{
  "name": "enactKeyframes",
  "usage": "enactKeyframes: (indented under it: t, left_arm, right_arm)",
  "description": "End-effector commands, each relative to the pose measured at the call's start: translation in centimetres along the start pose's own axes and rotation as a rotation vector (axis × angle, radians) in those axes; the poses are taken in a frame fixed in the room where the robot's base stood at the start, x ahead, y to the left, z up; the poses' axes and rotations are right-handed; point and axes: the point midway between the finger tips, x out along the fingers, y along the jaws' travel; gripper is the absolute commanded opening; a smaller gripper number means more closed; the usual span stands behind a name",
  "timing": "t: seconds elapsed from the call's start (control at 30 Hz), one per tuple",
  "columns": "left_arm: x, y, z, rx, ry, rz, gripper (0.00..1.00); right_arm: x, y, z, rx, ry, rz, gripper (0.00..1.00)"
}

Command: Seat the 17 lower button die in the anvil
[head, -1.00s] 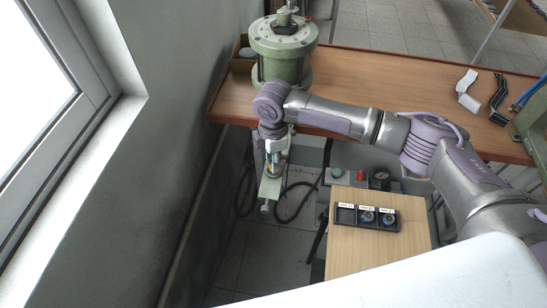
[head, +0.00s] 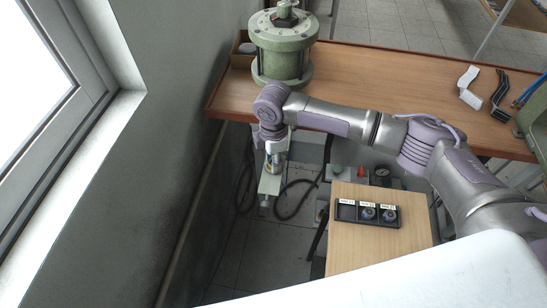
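My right gripper (head: 273,160) points down over the pale green anvil arm (head: 268,186), which projects below the bench edge on the left. The fingertips are at or just above the top of the arm. They are too small and too hidden by my wrist to tell whether they are open or shut, or whether they hold a die. The anvil's seat is hidden too. A black tray (head: 367,226) has three labelled compartments. The left one is empty; the middle die (head: 368,214) and right die (head: 389,215) are round and dark. My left gripper is not in view.
A green pneumatic cylinder (head: 283,62) stands on the wooden bench (head: 385,75). A small wooden side table (head: 372,258) bears the tray. A grey wall with a window is close on the left. Black cables (head: 292,203) hang beneath the bench. Two bent brackets lie at the right.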

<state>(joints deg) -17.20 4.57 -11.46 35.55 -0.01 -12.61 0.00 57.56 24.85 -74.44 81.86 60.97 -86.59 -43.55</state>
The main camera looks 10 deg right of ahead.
Motion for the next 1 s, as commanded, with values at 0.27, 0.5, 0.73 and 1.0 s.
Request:
enactKeyframes:
  t: [0.27,0.5,0.73,1.0]
  left_arm:
    - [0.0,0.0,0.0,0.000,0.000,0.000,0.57]
    - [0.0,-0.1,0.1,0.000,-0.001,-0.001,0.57]
    - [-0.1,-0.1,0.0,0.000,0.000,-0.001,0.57]
    - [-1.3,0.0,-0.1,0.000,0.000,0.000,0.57]
  right_arm:
    - [0.0,0.0,0.0,0.000,0.000,0.000,0.62]
    - [0.0,0.0,0.0,0.000,-0.001,-0.001,0.62]
    - [-0.2,0.0,0.0,0.000,0.000,0.000,0.62]
    - [-2.7,0.0,0.0,0.001,0.000,0.001,0.62]
